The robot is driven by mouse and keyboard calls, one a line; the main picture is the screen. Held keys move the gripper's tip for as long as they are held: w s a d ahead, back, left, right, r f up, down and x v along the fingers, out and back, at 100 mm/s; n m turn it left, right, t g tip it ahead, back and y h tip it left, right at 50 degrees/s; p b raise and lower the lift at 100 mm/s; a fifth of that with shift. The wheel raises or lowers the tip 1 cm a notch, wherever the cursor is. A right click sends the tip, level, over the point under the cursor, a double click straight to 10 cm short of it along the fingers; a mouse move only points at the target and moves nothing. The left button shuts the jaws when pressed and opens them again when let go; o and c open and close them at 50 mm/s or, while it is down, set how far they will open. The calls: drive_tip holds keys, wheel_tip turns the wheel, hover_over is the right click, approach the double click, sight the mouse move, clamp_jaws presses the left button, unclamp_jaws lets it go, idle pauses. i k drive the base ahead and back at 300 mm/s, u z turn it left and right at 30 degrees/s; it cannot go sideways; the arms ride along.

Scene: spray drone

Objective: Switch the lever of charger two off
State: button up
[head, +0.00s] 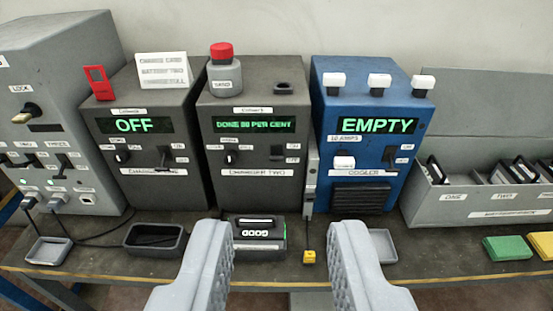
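Charger two (252,190) is the dark box in the middle of the bench. Its green display (253,125) reads "DONE" and a number "PER CENT"; the digits are hard to read. Its small dark lever (278,153) is on the right of its front, between small labels; its position is too small to tell. A dark knob (230,158) is on the left of the front. My gripper (282,240) is open and empty, its fingers wide apart in front of and below charger two, away from the lever.
The charger showing "OFF" (153,180) is left, the blue cooler showing "EMPTY" (345,110) right. A small yellow block (309,257) lies by the right finger.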

sight(275, 157)
drive_tip(key=z, duration=0.05)
drive_tip(key=i, duration=0.65)
drive_tip(key=u, duration=1.1)
